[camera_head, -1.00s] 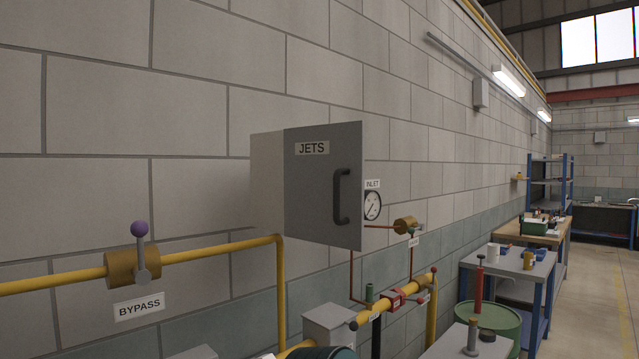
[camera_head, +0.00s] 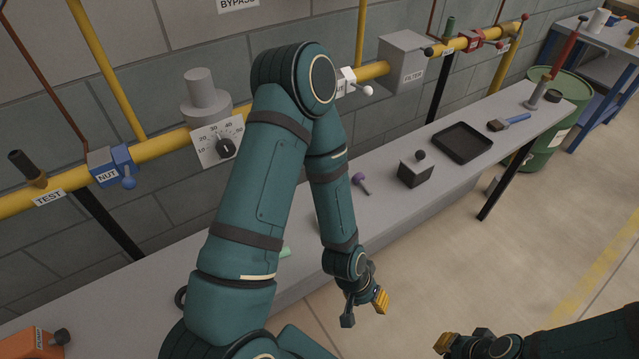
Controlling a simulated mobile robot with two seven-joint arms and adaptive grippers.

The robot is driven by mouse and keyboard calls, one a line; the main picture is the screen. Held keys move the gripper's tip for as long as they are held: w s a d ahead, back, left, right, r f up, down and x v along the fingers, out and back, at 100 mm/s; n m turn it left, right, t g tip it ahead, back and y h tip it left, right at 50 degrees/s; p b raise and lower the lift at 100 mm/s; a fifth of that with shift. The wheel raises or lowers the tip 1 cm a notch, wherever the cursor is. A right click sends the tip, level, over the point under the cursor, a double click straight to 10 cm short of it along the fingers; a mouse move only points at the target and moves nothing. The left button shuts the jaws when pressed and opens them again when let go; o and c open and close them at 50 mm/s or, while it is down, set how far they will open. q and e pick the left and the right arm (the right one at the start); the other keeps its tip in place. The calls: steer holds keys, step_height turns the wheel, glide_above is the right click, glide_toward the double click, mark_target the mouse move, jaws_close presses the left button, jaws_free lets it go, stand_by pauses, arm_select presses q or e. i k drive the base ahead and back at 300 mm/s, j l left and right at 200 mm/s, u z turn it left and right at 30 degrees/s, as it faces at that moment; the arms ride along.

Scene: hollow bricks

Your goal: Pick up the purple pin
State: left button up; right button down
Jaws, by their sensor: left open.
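The purple pin (camera_head: 359,179) lies on the grey bench, just right of my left forearm. It has a purple head and a short, thin shaft pointing to the lower right. My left gripper (camera_head: 364,310) hangs in front of the bench's front edge, nearer to me than the pin and apart from it. Its fingers are spread and hold nothing. My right gripper (camera_head: 455,344) is at the bottom edge, partly cut off, over the floor. One yellow fingertip shows; its opening is unclear.
Right of the pin on the bench (camera_head: 470,187) are a grey block with a black knob (camera_head: 415,169), a black tray (camera_head: 462,142) and a blue-handled brush (camera_head: 508,122). A yellow pipe (camera_head: 160,147) with valves runs along the wall behind. My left arm hides the bench's middle.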

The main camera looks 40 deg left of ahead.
mark_target(358, 178)
steer(key=k+u, duration=0.15)
steer(key=u, duration=0.25)
steer(key=k+u, duration=0.15)
steer(key=u, duration=0.2)
steer(key=i+l+z, duration=0.15)
steer(key=k, duration=0.05)
